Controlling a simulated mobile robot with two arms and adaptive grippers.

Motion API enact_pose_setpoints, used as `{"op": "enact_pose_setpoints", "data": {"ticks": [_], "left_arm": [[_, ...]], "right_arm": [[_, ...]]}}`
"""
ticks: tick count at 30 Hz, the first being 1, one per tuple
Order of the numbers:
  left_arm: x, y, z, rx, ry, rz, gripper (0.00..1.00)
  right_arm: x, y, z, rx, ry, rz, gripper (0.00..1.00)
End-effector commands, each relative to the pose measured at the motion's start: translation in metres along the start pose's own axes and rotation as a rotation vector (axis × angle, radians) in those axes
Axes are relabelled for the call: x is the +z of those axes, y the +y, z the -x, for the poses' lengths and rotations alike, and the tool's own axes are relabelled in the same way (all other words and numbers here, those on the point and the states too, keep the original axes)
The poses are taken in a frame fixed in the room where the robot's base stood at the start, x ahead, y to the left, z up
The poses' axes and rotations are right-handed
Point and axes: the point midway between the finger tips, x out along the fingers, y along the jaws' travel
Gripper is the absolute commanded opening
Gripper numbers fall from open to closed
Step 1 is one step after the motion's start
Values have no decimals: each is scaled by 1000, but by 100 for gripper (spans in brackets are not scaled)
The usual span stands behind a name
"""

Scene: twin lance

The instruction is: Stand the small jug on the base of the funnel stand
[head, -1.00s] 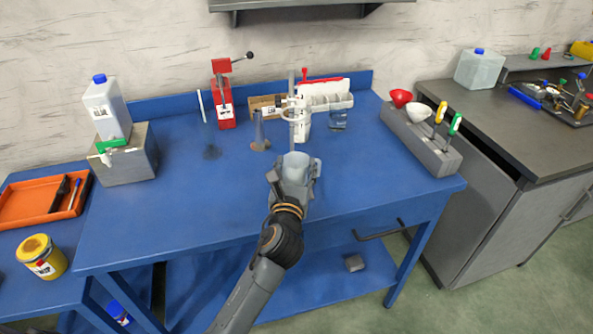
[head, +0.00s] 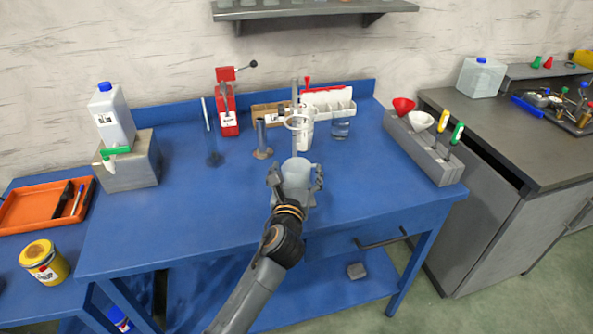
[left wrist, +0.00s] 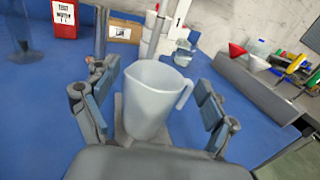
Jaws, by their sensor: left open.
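The small jug (head: 297,172) is a pale, translucent cup with a handle. It stands upright near the table's front middle, and it also shows in the left wrist view (left wrist: 152,98). A grey plate (left wrist: 121,134), seemingly the funnel stand's base, shows around the jug's foot, which looks to be on it. The stand's rod (head: 294,95) rises just behind the jug, with a white ring (head: 298,123) on it. My left gripper (head: 296,178) is open, one finger on each side of the jug, with gaps to it. My right gripper is out of view.
Behind the stand are a white bin rack (head: 328,105) and a glass beaker (head: 340,128). A grey block (head: 425,150) with funnels and tools stands at the right edge. A red press (head: 227,115) is at the back. The blue table (head: 180,215) is clear left of the jug.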

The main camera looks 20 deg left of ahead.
Motion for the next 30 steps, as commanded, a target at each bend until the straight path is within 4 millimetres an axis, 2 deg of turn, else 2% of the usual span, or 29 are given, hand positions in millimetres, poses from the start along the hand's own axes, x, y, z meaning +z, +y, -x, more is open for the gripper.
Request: {"op": "enact_pose_setpoints", "data": {"ticks": [8, 11, 21, 25, 30], "left_arm": [[-1, 0, 8, -1, 1, 0, 85], [-1, 0, 24, -2, 1, -1, 85], [-1, 0, 94, -1, 1, 0, 85], [-1, 0, 111, -1, 2, -1, 85], [0, 0, 120, 1, 1, 0, 85]], "right_arm": [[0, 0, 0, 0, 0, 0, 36], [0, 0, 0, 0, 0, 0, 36], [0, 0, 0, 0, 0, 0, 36], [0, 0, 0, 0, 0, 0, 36], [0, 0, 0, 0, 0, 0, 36]]}}
